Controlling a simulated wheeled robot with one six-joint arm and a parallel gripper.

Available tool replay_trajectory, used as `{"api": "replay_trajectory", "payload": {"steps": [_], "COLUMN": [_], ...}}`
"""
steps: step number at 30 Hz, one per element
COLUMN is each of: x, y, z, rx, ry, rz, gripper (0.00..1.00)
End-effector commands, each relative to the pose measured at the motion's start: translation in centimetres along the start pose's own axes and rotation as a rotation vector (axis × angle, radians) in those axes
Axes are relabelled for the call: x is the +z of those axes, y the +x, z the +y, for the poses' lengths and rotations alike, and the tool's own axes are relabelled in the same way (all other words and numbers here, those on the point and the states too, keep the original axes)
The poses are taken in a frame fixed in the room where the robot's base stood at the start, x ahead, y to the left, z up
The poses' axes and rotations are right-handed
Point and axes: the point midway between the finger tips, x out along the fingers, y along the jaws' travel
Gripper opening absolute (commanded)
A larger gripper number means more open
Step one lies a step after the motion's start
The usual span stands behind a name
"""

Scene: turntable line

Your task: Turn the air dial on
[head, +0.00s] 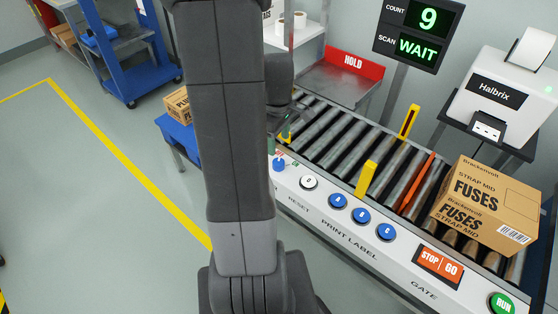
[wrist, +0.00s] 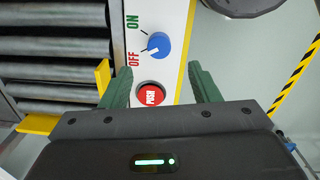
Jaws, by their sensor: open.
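The air dial (wrist: 159,45) is a round blue knob on the white panel in the wrist view. Its white pointer is turned toward the OFF lettering, with ON above it in the picture. My gripper (wrist: 158,70) is open, with its two green fingers spread on either side of a red PUSH button (wrist: 152,94). The dial lies just beyond the fingertips, between their lines, and nothing is held. In the head view the dial (head: 279,165) shows just right of my arm, which hides most of the gripper.
A roller conveyor (head: 330,140) runs beside the panel, with yellow posts (head: 366,178) along it. A brown fuses carton (head: 485,205) sits on the rollers at right. Blue print buttons (head: 361,215) line the panel. A display (head: 412,30) reads 9 and WAIT.

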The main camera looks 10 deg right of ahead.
Motion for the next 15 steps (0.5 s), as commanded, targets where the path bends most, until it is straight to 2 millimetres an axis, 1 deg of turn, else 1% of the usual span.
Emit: {"api": "replay_trajectory", "payload": {"steps": [1, 6, 10, 15], "x": [0.1, 0.1, 0.1, 0.1], "y": [1.4, 4.8, 6.9, 8.6], "z": [-0.1, -0.1, -0.1, 0.0], "rx": [-0.006, -0.005, -0.003, -0.002], "ry": [0.0, 0.0, 0.0, 0.0], "rz": [-0.004, -0.003, -0.002, -0.002], "gripper": [0.56, 0.56, 0.56, 0.56]}}
